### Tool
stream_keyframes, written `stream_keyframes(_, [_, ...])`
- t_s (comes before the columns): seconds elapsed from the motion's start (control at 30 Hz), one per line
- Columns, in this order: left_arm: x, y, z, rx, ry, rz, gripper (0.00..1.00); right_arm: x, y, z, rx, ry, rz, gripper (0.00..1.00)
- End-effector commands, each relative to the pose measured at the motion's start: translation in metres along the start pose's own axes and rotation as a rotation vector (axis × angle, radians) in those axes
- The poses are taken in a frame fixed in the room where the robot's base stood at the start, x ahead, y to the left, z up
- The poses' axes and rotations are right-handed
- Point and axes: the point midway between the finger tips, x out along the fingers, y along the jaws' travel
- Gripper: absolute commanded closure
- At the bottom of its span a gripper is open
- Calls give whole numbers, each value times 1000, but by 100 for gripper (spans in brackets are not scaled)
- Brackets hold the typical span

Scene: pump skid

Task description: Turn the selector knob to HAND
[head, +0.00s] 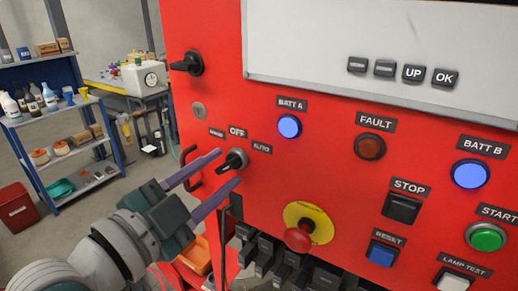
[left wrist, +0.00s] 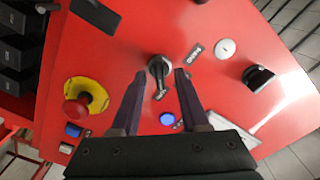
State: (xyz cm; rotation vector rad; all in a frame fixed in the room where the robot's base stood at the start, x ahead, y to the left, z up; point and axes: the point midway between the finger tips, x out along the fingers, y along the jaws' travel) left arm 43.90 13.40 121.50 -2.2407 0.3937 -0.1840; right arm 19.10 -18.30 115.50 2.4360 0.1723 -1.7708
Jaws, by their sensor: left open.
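The selector knob (head: 233,160) is a small black knob on the red panel (head: 350,200), at the panel's left side. Labels stand around it: a small dark one at its left that is hard to read, OFF (head: 237,132) above and AUTO (head: 261,149) at its right. My left gripper (head: 228,167) is open, its two purple-grey fingers on either side of the knob. In the left wrist view the knob (left wrist: 158,68) shows between the fingertips (left wrist: 160,74), with a gap visible at each side. Whether a finger touches it cannot be told. My right gripper is not in view.
A black rotary handle (head: 188,64) and a keyhole lock (head: 198,109) are above the knob. A blue BATT A lamp (head: 289,126) is at its right. A red mushroom button on a yellow disc (head: 299,238) is below right. A shelf (head: 60,120) stands back left.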

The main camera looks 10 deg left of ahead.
Motion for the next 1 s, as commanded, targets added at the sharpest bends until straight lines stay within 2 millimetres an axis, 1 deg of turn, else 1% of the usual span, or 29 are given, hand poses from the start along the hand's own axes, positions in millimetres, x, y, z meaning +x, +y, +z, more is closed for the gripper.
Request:
stream_keyframes(0.27, [2, 0, 0, -1, 0, 0, 55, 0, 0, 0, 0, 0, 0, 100])
stream_keyframes(0.37, [2, 0, 0, -1, 0, 0, 64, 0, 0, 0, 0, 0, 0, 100])
stream_keyframes(0.6, [2, 0, 0, -1, 0, 0, 92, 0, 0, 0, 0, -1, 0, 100])
stream_keyframes(0.67, [2, 0, 0, -1, 0, 0, 98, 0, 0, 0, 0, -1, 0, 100])
stream_keyframes(0.7, [2, 0, 0, -1, 0, 0, 100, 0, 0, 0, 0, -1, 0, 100])
stream_keyframes(1.0, [2, 0, 0, -1, 0, 0, 100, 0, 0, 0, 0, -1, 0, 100])
